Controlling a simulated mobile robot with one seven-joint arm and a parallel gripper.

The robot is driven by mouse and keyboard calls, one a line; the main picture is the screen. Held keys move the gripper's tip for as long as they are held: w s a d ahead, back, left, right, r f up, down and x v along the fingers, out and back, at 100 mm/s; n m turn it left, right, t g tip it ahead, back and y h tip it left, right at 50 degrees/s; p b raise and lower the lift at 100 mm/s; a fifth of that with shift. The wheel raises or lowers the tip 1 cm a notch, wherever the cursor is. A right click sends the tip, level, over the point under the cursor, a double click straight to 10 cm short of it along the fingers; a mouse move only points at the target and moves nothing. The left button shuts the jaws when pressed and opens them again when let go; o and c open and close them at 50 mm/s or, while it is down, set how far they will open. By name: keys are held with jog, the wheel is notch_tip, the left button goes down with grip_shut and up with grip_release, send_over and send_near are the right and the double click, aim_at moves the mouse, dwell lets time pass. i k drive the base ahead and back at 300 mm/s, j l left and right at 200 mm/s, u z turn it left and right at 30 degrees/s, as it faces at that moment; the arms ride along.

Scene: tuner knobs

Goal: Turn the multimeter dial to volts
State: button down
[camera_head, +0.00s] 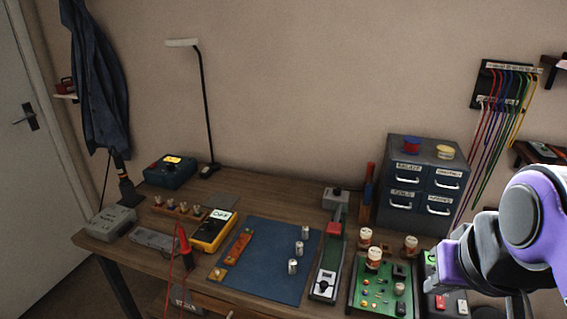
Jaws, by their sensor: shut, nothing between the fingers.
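The yellow multimeter (209,238) lies on the left half of the workbench, left of the blue mat. Its pale screen seems to read "OFF". Its dark dial face is too small to tell where the dial points. Part of my arm, purple and grey, fills the lower right corner, far from the multimeter. The fingers of my gripper do not show in this view.
A blue mat (262,270) holds several small metal cylinders. Red leads (184,245) hang at the bench's front edge by the multimeter. A green circuit board (372,300) and a drawer cabinet (424,170) stand right. A teal box (170,174) stands behind left.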

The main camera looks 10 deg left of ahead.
aim_at(209, 224)
jog(key=j+u, duration=0.15)
jog(key=u, duration=1.15)
jog(key=i+j, duration=0.25)
jog(key=j, duration=0.2)
jog(key=i+j, duration=0.25)
jog(key=j, duration=0.25)
jog(key=i+j+u, duration=0.1)
jog(key=i+j, duration=0.15)
jog(key=j, duration=0.2)
jog(key=k+l+z, duration=0.2)
jog(key=k+l+u, duration=0.15)
jog(key=i+j, duration=0.3)
jog(key=i+u, duration=0.05)
